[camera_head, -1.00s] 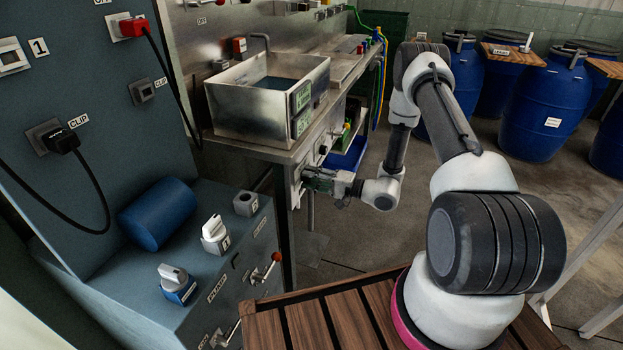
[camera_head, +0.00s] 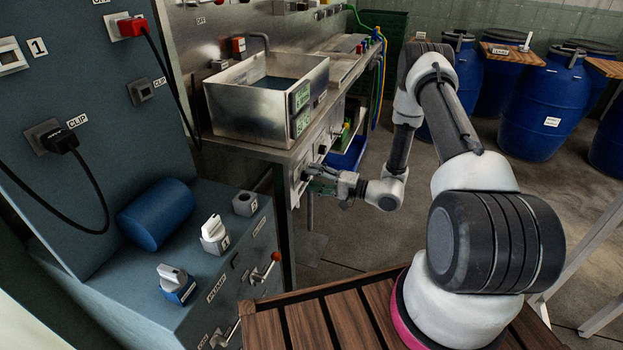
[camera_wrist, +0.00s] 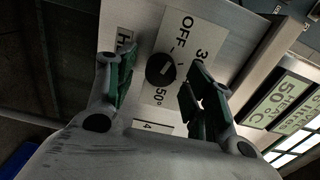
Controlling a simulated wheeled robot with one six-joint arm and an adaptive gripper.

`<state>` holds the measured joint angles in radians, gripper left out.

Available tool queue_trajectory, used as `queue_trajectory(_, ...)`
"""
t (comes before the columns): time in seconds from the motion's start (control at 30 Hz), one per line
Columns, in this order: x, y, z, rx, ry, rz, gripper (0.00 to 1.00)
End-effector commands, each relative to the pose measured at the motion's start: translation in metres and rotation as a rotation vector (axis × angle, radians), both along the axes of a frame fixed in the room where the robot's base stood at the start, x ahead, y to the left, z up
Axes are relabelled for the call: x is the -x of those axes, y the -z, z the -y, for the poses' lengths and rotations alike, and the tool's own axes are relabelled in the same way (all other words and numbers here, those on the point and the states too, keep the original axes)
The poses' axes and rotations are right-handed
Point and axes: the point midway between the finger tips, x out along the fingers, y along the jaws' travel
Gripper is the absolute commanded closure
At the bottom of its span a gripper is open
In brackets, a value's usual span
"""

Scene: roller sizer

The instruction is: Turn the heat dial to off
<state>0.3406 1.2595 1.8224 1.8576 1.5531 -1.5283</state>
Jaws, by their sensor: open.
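The heat dial (camera_wrist: 160,70) is a small round dark knob with a pale pointer mark on a white plate in the wrist view. The plate (camera_wrist: 182,48) carries OFF, a partly covered 3, and 50°. I cannot tell exactly which mark the pointer faces. My gripper (camera_wrist: 161,72) is open, with one green-padded finger on each side of the dial; contact is not clear. In the head view my gripper (camera_head: 318,183) is at the front panel under the sink bench, and it hides the dial there.
Two green displays show beside the plate; the nearer one (camera_wrist: 271,97) reads 50°C. The steel sink (camera_head: 268,98) stands on the bench above my gripper. A blue-grey cabinet (camera_head: 215,262) with knobs and levers is at left. Blue barrels (camera_head: 542,108) stand at the back right.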

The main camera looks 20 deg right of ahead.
Motion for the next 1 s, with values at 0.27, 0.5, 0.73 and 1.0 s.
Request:
queue_trajectory(0.27,0.035,0.000,0.051,0.000,0.006,-0.001,0.47)
queue_trajectory(0.5,0.058,0.000,0.081,0.000,0.003,-0.001,0.47)
queue_trajectory(0.73,0.064,0.000,0.088,0.001,0.001,-0.001,0.47)
queue_trajectory(1.0,0.064,0.000,0.088,0.001,0.001,-0.001,0.47)
